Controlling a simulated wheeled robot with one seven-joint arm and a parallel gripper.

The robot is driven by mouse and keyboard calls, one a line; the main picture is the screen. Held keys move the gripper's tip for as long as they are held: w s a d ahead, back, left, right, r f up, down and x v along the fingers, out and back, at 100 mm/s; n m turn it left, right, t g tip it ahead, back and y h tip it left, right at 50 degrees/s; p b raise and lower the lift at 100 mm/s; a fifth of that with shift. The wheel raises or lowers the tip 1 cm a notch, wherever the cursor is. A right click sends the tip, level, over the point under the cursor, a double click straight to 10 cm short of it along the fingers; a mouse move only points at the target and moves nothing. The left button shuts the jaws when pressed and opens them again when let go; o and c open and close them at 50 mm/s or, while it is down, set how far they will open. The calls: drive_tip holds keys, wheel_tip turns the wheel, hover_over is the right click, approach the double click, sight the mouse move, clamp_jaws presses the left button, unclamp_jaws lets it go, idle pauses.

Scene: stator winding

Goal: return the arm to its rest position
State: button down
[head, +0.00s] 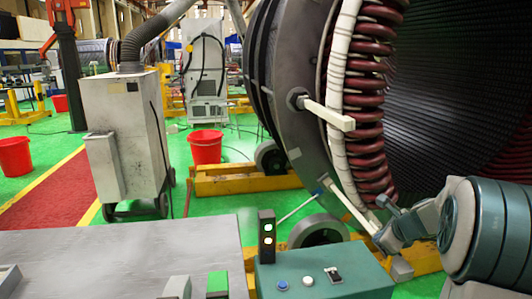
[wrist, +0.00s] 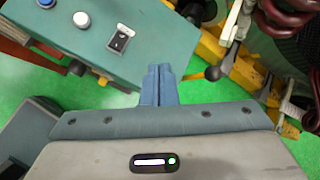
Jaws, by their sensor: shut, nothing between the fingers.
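In the wrist view, my gripper (wrist: 158,86) has its two blue-grey fingers together, with nothing between them. It hangs over green floor beside the teal control box (wrist: 100,42), apart from it. My teal arm (head: 490,232) reaches in from the right edge of the head view, in front of the large stator (head: 310,70). The fingertips are hard to make out in the head view. The control box (head: 325,275) there carries a blue button, a white button, a black switch and a small lamp post (head: 266,237).
Red-brown coils (head: 365,110) with white wrapping line the stator's rim. A yellow support beam (head: 240,180) and grey rollers (head: 318,231) stand below it. A grey bench (head: 120,260) fills the lower left. A grey wheeled cabinet (head: 125,140) and red buckets (head: 206,147) stand behind on green floor.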

drive_tip(key=s+a+r+n+g, duration=0.3)
drive_tip(key=s+a+r+n, duration=0.1)
drive_tip(key=s+a+n, duration=1.1)
drive_tip(key=s+a+f+n+g+h, duration=0.1)
drive_tip(key=s+a+n, duration=0.1)
drive_tip(key=s+n, duration=0.9)
drive_tip(key=s, duration=0.4)
drive_tip(key=shift+a+f+g+h, duration=0.25)
drive_tip(key=shift+a+g+h, duration=0.15)
